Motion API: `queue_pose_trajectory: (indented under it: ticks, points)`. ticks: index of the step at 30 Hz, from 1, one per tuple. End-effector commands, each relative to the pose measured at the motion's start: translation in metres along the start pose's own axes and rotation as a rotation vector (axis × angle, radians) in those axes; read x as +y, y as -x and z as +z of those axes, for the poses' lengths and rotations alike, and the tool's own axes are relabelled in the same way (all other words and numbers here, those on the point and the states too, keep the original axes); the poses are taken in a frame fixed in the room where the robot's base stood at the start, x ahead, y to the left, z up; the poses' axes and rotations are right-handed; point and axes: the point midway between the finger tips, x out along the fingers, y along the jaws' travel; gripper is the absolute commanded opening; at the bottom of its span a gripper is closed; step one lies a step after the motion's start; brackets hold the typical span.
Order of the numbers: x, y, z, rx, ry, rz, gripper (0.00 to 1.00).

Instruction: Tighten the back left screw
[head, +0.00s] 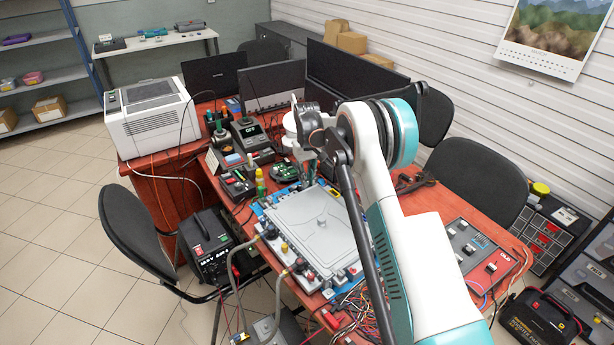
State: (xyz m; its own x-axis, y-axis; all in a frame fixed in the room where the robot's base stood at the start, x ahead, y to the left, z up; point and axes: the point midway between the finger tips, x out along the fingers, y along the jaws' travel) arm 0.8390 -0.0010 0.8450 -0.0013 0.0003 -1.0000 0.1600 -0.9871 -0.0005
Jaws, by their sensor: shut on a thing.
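A flat grey metal plate (318,228) with a small knob near its middle lies on a blue-edged fixture (376,262) on the red table. My gripper (308,183) points down at the far edge of this plate. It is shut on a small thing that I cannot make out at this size. My wrist and forearm cover part of the fixture's right side. The back left screw is too small to pick out. Two grey hoses (237,268) run from the fittings on the fixture's near left side.
A yellow-handled tool (260,184) stands left of the plate. A green circuit board (284,170) and a dark device (248,133) stand behind. Loose wires (362,312) crowd the front edge.

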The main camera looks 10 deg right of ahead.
Motion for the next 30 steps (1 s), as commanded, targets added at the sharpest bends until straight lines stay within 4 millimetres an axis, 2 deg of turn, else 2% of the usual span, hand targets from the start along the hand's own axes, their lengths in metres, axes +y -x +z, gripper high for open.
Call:
queue_pose_trajectory:
  ticks: [21, 30]
  points:
    - [0.001, 0.0021, -0.0024, 0.008, -0.676, -0.002, 0.0]
    - [0.0015, 0.002, -0.0022, 0.008, -0.906, -0.002, 0.0]
